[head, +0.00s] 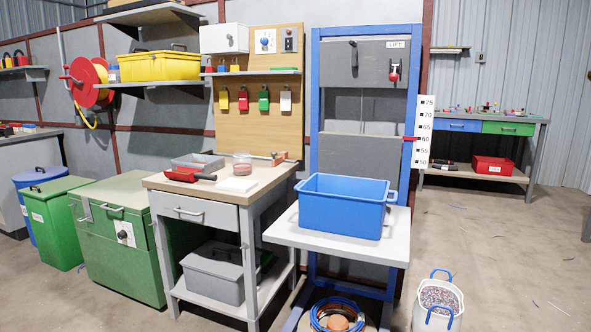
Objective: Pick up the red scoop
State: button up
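The red scoop (184,174) lies on the wooden top of a grey workbench (156,183), left of the picture's middle. Its red bowl is to the left and its dark handle points right. The handle end lies near a white flat block or pad (237,185). Nothing covers the scoop. My gripper is not in view.
On the bench stand a grey tray (190,158) behind the scoop and a clear jar (242,164). To the right, a blue crate (341,213) sits on a white lift platform (284,234). A white bucket (424,318) stands on the floor. Open floor lies at right.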

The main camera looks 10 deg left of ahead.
aim_at(190, 175)
jog(key=i+j+z, duration=0.1)
jog(key=j+z, duration=0.25)
jog(key=j, duration=0.3)
jog(key=j+z, duration=0.35)
jog(key=j, duration=0.3)
jog(key=j+z, duration=0.35)
jog(key=j, duration=0.35)
jog(key=k+j+z, duration=0.2)
jog(key=j+z, duration=0.15)
jog(key=j, duration=0.25)
